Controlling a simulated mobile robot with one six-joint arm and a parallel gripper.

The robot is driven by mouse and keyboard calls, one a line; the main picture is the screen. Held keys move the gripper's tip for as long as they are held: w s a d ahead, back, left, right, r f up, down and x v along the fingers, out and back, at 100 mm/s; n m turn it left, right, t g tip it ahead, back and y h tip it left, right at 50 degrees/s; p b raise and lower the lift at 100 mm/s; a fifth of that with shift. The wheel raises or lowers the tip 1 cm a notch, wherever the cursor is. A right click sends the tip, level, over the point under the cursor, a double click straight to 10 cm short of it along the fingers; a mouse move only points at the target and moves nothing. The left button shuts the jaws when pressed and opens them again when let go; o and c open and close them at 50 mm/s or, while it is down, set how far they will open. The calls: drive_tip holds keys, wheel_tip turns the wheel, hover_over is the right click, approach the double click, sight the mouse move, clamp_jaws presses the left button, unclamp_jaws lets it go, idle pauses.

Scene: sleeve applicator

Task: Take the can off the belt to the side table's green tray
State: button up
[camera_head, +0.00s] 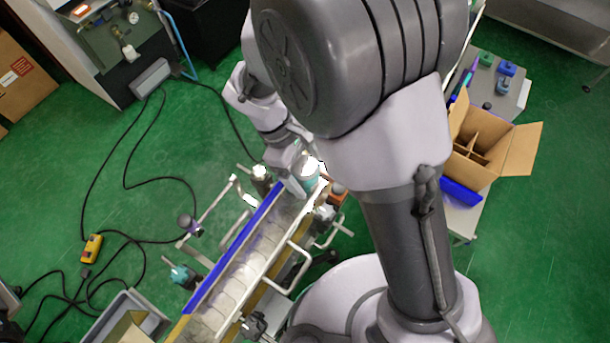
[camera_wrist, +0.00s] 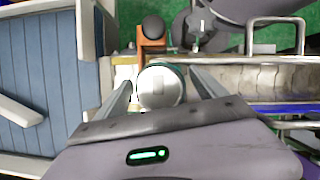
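The can (camera_head: 308,177), teal with a pale top, stands at the far end of the belt (camera_head: 243,272) in the head view. In the wrist view its round pale top (camera_wrist: 160,86) sits between the two fingers of my gripper (camera_wrist: 161,80). A narrow gap shows between the can and each finger, so my gripper looks open around it. In the head view my gripper (camera_head: 296,184) is beside the can and partly hidden by my arm. I cannot make out the green tray; my arm hides part of the right side.
A grey side table (camera_head: 506,103) with small green and blue items stands at right. An open divided cardboard box (camera_head: 490,150) and a blue tray (camera_head: 461,193) are nearer. Metal guard rails (camera_head: 290,265) flank the belt. Black cables (camera_head: 125,175) lie on the floor at left.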

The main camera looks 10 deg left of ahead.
clamp_jaws()
